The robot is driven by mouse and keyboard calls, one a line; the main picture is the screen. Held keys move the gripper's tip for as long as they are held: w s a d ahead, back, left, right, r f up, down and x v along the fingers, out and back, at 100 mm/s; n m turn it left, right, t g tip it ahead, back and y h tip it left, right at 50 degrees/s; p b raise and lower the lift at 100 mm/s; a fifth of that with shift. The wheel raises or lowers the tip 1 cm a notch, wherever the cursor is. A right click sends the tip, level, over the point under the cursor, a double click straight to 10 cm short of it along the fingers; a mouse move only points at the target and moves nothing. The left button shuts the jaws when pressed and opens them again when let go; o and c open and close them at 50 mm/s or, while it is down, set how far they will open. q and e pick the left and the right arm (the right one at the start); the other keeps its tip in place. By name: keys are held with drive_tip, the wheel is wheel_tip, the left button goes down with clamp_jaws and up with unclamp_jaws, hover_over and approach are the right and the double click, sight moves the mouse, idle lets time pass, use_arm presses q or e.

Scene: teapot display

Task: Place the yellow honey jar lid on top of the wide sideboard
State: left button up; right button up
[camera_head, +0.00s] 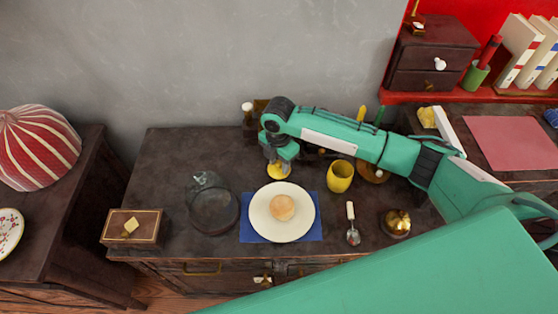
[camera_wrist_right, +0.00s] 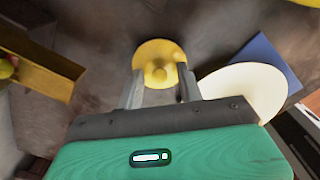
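The yellow honey jar lid (camera_head: 278,171) is over the dark wide sideboard (camera_head: 165,165), just behind the white plate. My right gripper (camera_head: 279,157) points down directly above it. In the right wrist view, the round lid with its knob (camera_wrist_right: 157,62) shows between and beyond the tips of my right gripper (camera_wrist_right: 160,82). The two fingers stand apart with a gap around the knob, so the gripper looks open. Whether the lid rests on the top is hard to see. A yellow jar (camera_head: 340,176) stands to the right. My left gripper is not in view.
The white plate (camera_head: 262,222) with a bun (camera_head: 283,207) lies on a blue napkin (camera_head: 248,234). A glass dish (camera_head: 213,211), wooden box (camera_head: 132,227), spoon (camera_head: 352,228) and gold pot (camera_head: 396,222) stand around it. Bare top lies at the back left.

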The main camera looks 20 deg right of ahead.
sight(279, 164)
drive_tip(key=shift+r, duration=0.15)
wheel_tip(279, 164, up, 12)
idle(0.5)
